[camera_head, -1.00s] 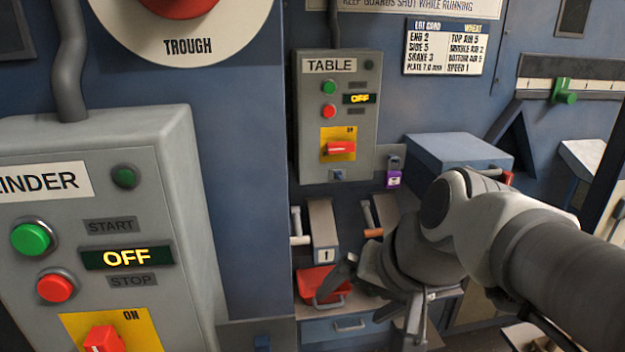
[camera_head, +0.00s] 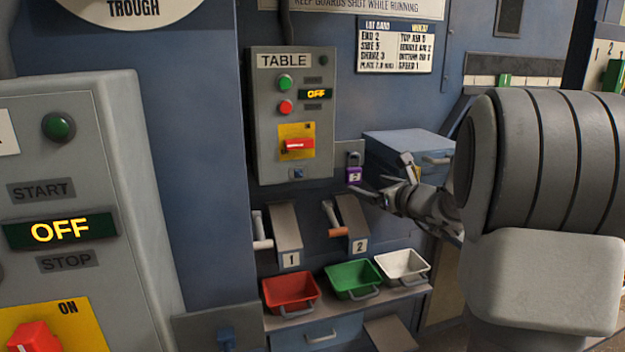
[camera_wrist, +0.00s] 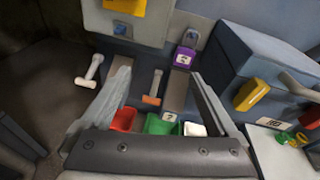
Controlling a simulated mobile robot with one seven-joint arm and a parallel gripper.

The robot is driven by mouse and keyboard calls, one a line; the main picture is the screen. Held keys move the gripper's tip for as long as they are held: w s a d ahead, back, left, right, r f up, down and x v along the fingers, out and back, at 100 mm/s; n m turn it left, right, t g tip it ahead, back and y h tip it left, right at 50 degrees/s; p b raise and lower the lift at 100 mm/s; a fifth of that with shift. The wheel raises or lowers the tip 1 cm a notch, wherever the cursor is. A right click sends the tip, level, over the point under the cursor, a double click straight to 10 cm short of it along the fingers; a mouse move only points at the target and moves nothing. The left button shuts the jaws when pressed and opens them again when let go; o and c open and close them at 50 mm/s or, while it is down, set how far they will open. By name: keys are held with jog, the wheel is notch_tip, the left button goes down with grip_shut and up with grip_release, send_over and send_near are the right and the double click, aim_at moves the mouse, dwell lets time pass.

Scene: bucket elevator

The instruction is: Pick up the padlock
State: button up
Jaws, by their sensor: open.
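The padlock (camera_head: 354,174) is small and purple with a grey shackle. It hangs on a grey plate to the right of the TABLE box, and its body carries a pale label. It also shows in the wrist view, top centre (camera_wrist: 184,57). My gripper (camera_head: 379,175) is open and empty, just right of and below the padlock in the head view. In the wrist view its two fingers (camera_wrist: 160,78) spread wide, with the padlock beyond and a little right of the middle between them. The padlock is apart from the fingers as far as I can tell.
The grey TABLE box (camera_head: 292,115) is left of the padlock. A blue box (camera_head: 405,145) stands close on the right. Below are two chutes with handles, then red (camera_head: 291,289), green (camera_head: 353,278) and white (camera_head: 403,265) trays. A yellow block (camera_wrist: 251,94) is at right.

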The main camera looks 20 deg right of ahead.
jog(key=d+f+m+h, duration=0.1)
jog(key=d+m+h, duration=0.1)
jog(key=d+m, duration=0.15)
send_near(355, 171)
jog(key=f+x, duration=0.1)
jog(key=x, duration=0.3)
jog(key=shift+n+t, duration=0.3)
jog(key=shift+n, duration=0.05)
jog(key=shift+w+f+p, duration=0.15)
jog(key=shift+w+p, duration=0.3)
jog(key=shift+w, duration=1.95)
grip_shut()
